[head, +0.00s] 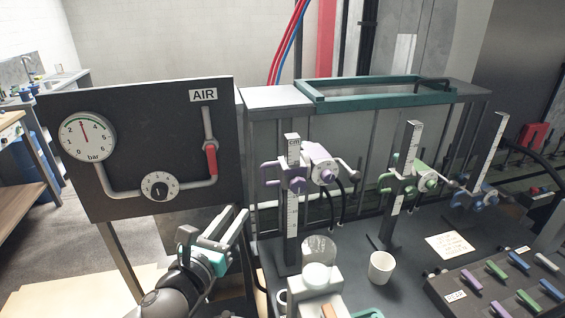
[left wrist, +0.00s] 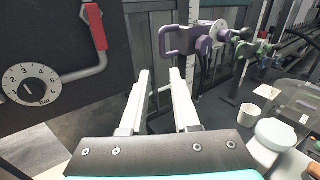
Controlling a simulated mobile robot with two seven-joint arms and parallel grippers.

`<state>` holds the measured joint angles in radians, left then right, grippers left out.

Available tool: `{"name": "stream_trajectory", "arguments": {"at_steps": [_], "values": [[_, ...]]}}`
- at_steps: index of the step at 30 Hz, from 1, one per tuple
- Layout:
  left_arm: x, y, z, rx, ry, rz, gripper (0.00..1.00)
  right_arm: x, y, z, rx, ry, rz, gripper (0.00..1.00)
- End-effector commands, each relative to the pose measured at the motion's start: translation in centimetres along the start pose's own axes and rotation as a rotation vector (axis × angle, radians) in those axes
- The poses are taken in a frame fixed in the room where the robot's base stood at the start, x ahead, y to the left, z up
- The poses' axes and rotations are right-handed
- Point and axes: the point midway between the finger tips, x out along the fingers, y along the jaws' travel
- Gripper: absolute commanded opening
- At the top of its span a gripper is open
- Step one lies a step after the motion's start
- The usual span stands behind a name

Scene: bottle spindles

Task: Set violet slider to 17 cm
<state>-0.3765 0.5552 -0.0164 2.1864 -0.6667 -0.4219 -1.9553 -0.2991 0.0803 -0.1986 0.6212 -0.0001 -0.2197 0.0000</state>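The violet slider (head: 293,182) is clamped on the leftmost upright scale (head: 291,232), below the scale's top. Its violet loop handle sticks out to the left. In the left wrist view the slider (left wrist: 190,38) is beyond the fingertips, with the scale bar (left wrist: 190,65) behind them. The scale's figures are too small to read. My left gripper (head: 239,212) is open and empty, lower and to the left of the slider, apart from it. In the left wrist view its two fingers (left wrist: 161,73) stand apart with nothing between. My right gripper is not in view.
A black AIR panel (head: 140,130) with gauge, dial and red lever stands close at left. A green slider (head: 420,180) and a blue slider (head: 468,198) are on other scales. A white cup (head: 381,267) and a clear vessel (head: 318,250) stand on the bench.

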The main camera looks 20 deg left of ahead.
Motion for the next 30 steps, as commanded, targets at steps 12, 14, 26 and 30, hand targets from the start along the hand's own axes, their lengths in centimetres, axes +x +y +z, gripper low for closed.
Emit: {"name": "stream_trajectory", "arguments": {"at_steps": [12,14,26,30], "values": [[3.1,-0.2,1.2,0.037,-0.022,-0.005,0.30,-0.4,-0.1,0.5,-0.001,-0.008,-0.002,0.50],[3.9,-0.2,1.2,0.035,-0.022,-0.005,0.30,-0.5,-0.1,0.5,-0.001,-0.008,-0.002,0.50],[9.6,-0.3,1.3,0.034,-0.020,-0.004,0.30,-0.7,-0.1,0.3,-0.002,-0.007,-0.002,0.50],[11.6,-0.3,1.3,0.033,-0.020,-0.005,0.30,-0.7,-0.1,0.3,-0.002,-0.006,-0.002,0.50]]}}
